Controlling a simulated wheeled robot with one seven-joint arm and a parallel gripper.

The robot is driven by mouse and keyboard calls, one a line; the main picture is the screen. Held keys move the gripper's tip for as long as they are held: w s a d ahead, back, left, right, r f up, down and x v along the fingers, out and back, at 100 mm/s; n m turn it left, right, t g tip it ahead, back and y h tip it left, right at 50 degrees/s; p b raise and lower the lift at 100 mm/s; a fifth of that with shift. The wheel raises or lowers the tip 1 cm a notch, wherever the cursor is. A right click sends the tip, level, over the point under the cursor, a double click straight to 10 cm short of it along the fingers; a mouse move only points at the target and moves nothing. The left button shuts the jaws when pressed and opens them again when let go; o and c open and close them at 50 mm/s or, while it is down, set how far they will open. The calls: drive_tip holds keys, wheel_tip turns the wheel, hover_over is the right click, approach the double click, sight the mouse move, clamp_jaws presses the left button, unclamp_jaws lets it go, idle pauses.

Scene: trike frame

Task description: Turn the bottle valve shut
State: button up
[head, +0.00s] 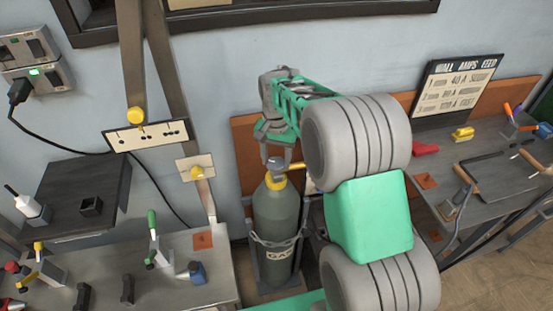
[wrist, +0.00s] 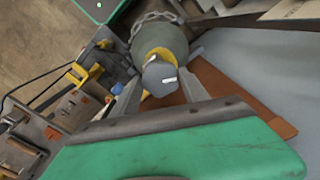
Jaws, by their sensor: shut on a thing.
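The dark green gas bottle (head: 276,225) stands upright in a rack with a chain around it, in the middle of the head view. Its yellow collar (head: 275,181) and grey valve top (head: 276,164) sit under my gripper (head: 276,146). In the wrist view the grey valve knob (wrist: 160,75), with a white mark on it, shows between the two fingers of my gripper (wrist: 158,88), above the yellow collar (wrist: 151,57). My gripper is shut on the valve from above. The exact finger contact is hard to see. The bottle body (wrist: 155,37) lies beyond the knob.
An orange-brown panel (head: 247,150) stands against the wall behind the bottle. A left bench (head: 190,285) holds clamps and small tools. A right bench (head: 460,185) holds a tray, a red item and a sign (head: 458,88). My arm fills the space right of the bottle.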

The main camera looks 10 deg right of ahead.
sight(276, 162)
drive_tip(key=m, duration=1.2)
idle(0.6)
drive_tip(key=o, duration=1.4)
drive_tip(key=shift+c, duration=0.2)
wheel_tip(276, 162, up, 8)
drive_tip(key=shift+f+b, duration=0.1)
drive_tip(key=shift+b, duration=0.5)
